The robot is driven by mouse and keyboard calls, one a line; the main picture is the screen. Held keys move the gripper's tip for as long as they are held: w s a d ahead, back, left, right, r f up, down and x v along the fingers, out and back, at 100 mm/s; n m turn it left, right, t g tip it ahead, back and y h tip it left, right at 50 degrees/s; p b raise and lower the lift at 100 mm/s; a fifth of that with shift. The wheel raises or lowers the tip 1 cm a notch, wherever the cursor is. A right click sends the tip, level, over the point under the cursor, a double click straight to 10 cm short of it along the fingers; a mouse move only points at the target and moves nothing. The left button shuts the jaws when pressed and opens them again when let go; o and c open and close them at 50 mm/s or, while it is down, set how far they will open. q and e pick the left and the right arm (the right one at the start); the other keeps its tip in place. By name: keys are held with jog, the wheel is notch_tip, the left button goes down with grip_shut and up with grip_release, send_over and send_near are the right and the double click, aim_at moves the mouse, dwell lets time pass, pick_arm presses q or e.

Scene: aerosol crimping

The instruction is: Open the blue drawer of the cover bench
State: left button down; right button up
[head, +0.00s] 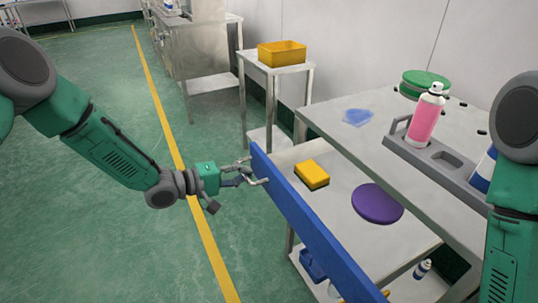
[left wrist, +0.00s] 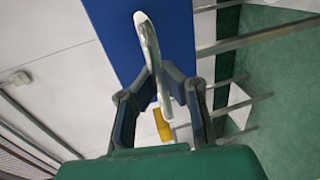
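The cover bench's blue drawer (head: 312,226) is pulled well out from under the grey bench top (head: 385,165). Its long blue front stands away from the bench, and its pale inside shows. A yellow block (head: 312,175) and a purple disc (head: 377,203) lie in it. My left gripper (head: 252,174) is at the far end of the blue front. In the left wrist view, the gripper's fingers (left wrist: 160,88) close around a pale metal handle (left wrist: 150,45) against the blue front (left wrist: 120,35). My right arm shows at the right edge; its gripper is out of view.
On the bench top stand a grey holder (head: 430,160) with a pink spray can (head: 426,115), green discs (head: 424,83) and a clear blue piece (head: 357,117). A side table behind holds a yellow bin (head: 282,53). The green floor at left is clear.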

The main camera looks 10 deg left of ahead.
pick_arm(q)
jog(key=f+p+v, duration=0.1)
jog(key=p+v, duration=0.1)
jog(key=v, duration=0.4)
jog(key=shift+s+a+f, duration=0.35)
jog(key=shift+s, duration=0.05)
jog(key=c, duration=1.6)
grip_release()
jog(key=shift+c, duration=0.2)
jog(key=shift+o, duration=0.2)
jog(key=shift+w, duration=0.1)
jog(key=shift+r, duration=0.1)
jog(key=v, duration=1.2)
